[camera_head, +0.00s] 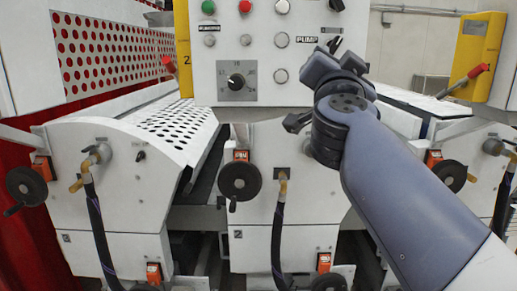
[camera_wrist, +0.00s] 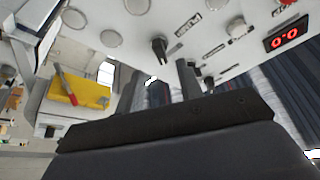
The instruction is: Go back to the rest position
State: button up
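My arm (camera_head: 400,190) reaches up from the lower right in the head view, and its bent wrist end is in front of the right part of the white control panel (camera_head: 300,92). The fingers cannot be made out clearly there. In the wrist view my gripper (camera_wrist: 159,82) shows two dark fingers set apart with nothing held between them. A black selector knob (camera_wrist: 159,46) on the panel appears just beyond the fingertips, apart from them as far as I can tell.
The panel carries a green button (camera_head: 208,7), a red button (camera_head: 245,6) and a black dial (camera_head: 236,81). Below are coater units with black handwheels (camera_head: 240,181) and hoses (camera_head: 278,235). Yellow housings (camera_head: 474,45) stand at the right. A red display (camera_wrist: 287,35) is lit.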

jog(key=p+x, duration=0.1)
jog(key=x, duration=0.6)
jog(key=shift+w+d+r, duration=0.1)
jog(key=shift+w+r, duration=0.05)
jog(key=shift+w, duration=0.05)
jog(key=shift+n, duration=0.4)
jog(key=shift+s+n+t+y, duration=0.25)
jog(key=shift+n+t+y, duration=0.05)
jog(key=shift+n+y, duration=0.35)
jog(key=shift+w+d+n, duration=0.1)
jog(key=shift+n, duration=0.65)
jog(key=shift+n+y, duration=0.4)
jog(key=shift+y, duration=0.05)
jog(key=shift+n+y, duration=0.8)
jog(key=shift+n, duration=0.9)
jog(key=b, duration=0.2)
send_near(335, 49)
jog(key=shift+s+f, duration=1.15)
jog(key=shift+f, duration=0.7)
jog(key=shift+a+f+n, duration=0.1)
jog(key=shift+a+n, duration=0.2)
jog(key=shift+a, duration=0.05)
